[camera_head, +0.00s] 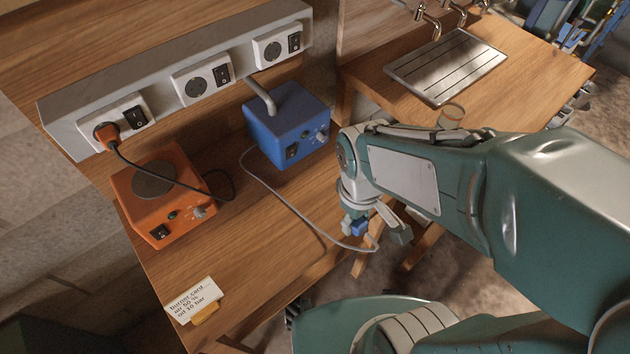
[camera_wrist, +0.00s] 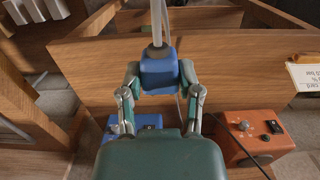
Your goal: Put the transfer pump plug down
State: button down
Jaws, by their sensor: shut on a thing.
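The blue transfer pump plug (camera_wrist: 158,72) sits between the two fingers of my gripper (camera_wrist: 158,88) in the wrist view, with its grey cord at the top of that picture. In the head view my gripper (camera_head: 376,228) shows below the arm, and only a small blue part of the plug (camera_head: 355,227) is visible. The gripper is shut on the plug and appears beside the bench's right edge; its height is hard to tell. The grey cord (camera_head: 290,205) runs over the bench from the blue pump (camera_head: 290,125) to the plug.
The wooden bench (camera_head: 255,255) has bare room between the pump and the burner card (camera_head: 193,299). An orange burner (camera_head: 158,200) stands at left, its plug in the left socket. The middle (camera_head: 196,86) and right sockets (camera_head: 273,51) on the grey rail are empty.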

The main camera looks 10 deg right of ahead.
jog(key=shift+w+d+f, duration=0.1)
jog(key=shift+w, duration=0.15)
jog(key=w+a+f, duration=0.4)
jog(key=w, duration=0.4)
send_over(320, 205)
notch_tip(320, 205, down, 6)
jog(key=shift+d+r, duration=0.15)
jog(key=shift+r, duration=0.1)
jog(key=f, duration=0.3)
jog(key=shift+a+f, duration=0.15)
jog(key=shift+a, duration=0.1)
jog(key=shift+d, duration=0.15)
jog(key=shift+f, duration=0.3)
jog(key=shift+c, duration=1.4)
grip_release()
